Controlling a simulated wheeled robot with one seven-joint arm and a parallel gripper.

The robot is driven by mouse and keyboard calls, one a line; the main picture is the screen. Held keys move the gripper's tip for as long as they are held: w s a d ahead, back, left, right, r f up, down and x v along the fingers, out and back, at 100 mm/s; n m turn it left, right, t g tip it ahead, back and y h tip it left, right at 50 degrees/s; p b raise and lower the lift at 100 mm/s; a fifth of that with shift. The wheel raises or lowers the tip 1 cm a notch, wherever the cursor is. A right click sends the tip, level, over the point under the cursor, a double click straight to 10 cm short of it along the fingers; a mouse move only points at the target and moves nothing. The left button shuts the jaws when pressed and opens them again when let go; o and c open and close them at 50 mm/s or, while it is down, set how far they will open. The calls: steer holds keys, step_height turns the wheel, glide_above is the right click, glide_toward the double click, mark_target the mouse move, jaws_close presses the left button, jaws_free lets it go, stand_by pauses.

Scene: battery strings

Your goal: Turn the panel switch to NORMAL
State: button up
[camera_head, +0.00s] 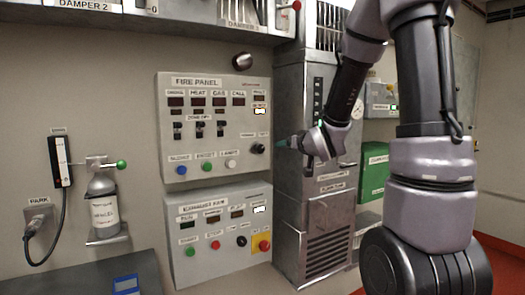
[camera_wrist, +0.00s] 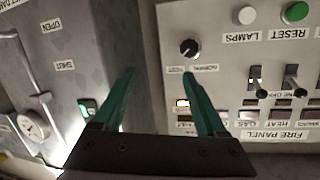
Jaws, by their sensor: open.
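The fire panel (camera_head: 245,92) is a pale grey wall box with several displays, toggles and buttons. Its panel switch, a round black knob (camera_head: 257,148), sits at the lower right. In the wrist view, which is upside down, the knob (camera_wrist: 189,48) has two small labels beside it; its setting is too small to tell for sure. My gripper (camera_head: 284,143) is just right of the knob in the head view. In the wrist view its two green fingers (camera_wrist: 158,73) are spread and empty. The knob lies beyond the right fingertip, not between the fingers, and seems apart from them.
A grey metal cabinet (camera_head: 292,225) stands right of the panel, close to my gripper. The exhauster panel (camera_head: 220,258) hangs below, with a red button (camera_head: 264,246). A bottle (camera_head: 103,205) with a green-knobbed valve is on the left wall. A damper unit (camera_head: 180,20) overhangs above.

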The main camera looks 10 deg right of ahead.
mark_target(261, 149)
steer(key=w+a+f+y, duration=0.1)
steer(key=w+a, duration=0.1)
steer(key=w, duration=0.2)
steer(key=w+a+n+t+y, duration=0.1)
steer(key=w+a, duration=0.2)
steer(key=w, duration=0.1)
steer(key=w+a+f+n+y, duration=0.1)
steer(key=w+a, duration=0.1)
steer(key=w, duration=0.2)
steer(key=shift+a+f+t+y, duration=0.2)
steer(key=shift+f+t+y, duration=0.1)
steer(key=shift+f+t, duration=0.1)
jaws_close()
